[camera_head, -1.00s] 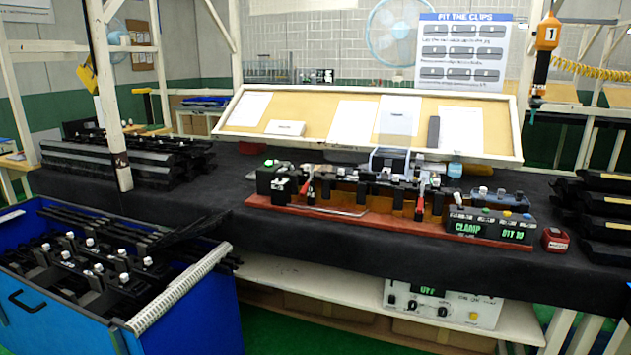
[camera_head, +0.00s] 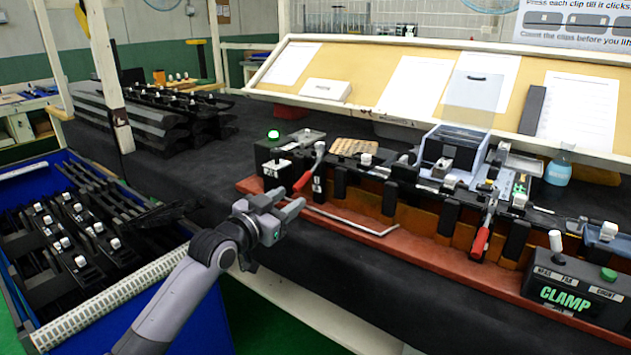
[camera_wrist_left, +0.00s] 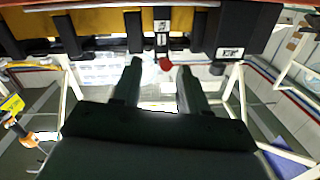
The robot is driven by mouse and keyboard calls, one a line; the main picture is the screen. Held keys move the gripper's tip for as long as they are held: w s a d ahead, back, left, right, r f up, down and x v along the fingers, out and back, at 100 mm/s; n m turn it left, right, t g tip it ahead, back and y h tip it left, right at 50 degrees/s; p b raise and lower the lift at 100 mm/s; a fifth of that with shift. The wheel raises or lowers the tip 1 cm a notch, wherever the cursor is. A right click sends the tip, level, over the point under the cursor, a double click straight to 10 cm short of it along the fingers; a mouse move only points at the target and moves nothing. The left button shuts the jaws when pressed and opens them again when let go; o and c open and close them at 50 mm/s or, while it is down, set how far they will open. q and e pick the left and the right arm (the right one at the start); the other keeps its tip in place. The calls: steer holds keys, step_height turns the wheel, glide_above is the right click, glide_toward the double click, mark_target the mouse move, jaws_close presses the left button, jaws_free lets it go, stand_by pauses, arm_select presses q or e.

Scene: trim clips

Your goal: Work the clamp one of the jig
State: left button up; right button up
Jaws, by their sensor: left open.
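The jig is a long fixture on a red base (camera_head: 400,247). It carries two red-handled clamps. The left clamp (camera_head: 303,180) has its red grip hanging forward and down at the jig's left end; I take it as clamp one, though its label is too small to read. The other clamp (camera_head: 480,242) sits further right, handle down. My left gripper (camera_head: 289,203) is open and empty just in front of the left clamp's grip. In the left wrist view the red grip end (camera_wrist_left: 167,64) shows between the fingertips; contact cannot be told. My right gripper is out of view.
A control box (camera_head: 575,287) reading CLAMP stands at the jig's right end. A green lamp (camera_head: 273,134) glows at its left end. A bent metal rod (camera_head: 350,219) lies on the base. A blue bin (camera_head: 120,307) of black parts stands left of my arm.

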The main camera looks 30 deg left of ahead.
mark_target(299, 183)
arm_select(q)
steer(key=shift+w+a+r, duration=0.35)
steer(key=shift+w+r, duration=0.4)
steer(key=shift+r, duration=0.1)
steer(key=shift+w, duration=0.3)
steer(key=shift+w+d, duration=0.1)
steer(key=shift+w, duration=2.85)
jaws_close()
